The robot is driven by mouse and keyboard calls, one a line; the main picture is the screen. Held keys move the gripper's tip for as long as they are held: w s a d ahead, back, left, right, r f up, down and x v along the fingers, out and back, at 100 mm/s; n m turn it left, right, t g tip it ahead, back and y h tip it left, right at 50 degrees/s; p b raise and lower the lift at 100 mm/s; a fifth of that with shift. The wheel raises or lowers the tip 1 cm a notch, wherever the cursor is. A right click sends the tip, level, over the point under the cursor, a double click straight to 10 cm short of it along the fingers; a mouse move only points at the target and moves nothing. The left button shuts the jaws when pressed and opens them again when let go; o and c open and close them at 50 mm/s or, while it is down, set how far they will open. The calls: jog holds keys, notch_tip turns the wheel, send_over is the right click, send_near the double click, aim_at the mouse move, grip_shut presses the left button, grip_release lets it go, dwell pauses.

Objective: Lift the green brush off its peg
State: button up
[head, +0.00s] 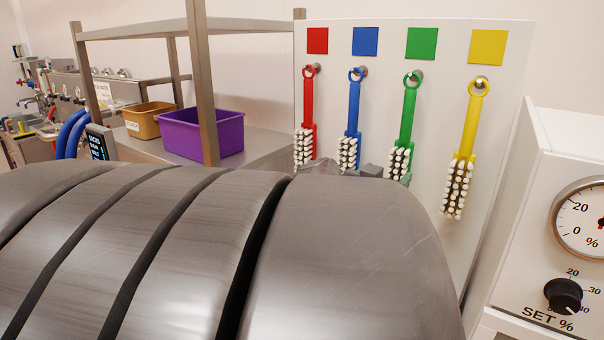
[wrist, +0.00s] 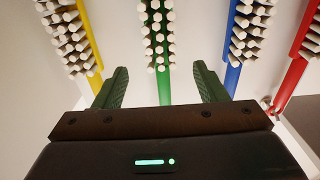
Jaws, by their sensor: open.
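The green brush (head: 409,118) hangs by its ring on a peg (head: 417,75) under a green square on the white board. In the wrist view the green brush (wrist: 162,50) runs down the middle, bristles at the top and handle below. My gripper (wrist: 161,68) is open, with one dark green finger on each side of the brush's line and a gap to it on both sides. I cannot tell how far the fingers are from it in depth. The peg is out of the wrist view.
The red brush (head: 308,115) and blue brush (head: 353,118) hang left of the green one, the yellow brush (head: 468,135) right. A gauge panel (head: 555,200) stands at the right. A steel shelf (head: 265,150) with a purple bin (head: 200,132) stands left.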

aim_at(403, 153)
jog(key=b+x, duration=0.1)
jog(key=x, duration=1.1)
jog(key=shift+w+d, duration=0.15)
jog(key=shift+c, duration=0.3)
jog(key=c, duration=1.1)
jog(key=shift+r, duration=0.1)
jog(key=shift+r+p, duration=0.5)
jog(key=shift+p, duration=0.35)
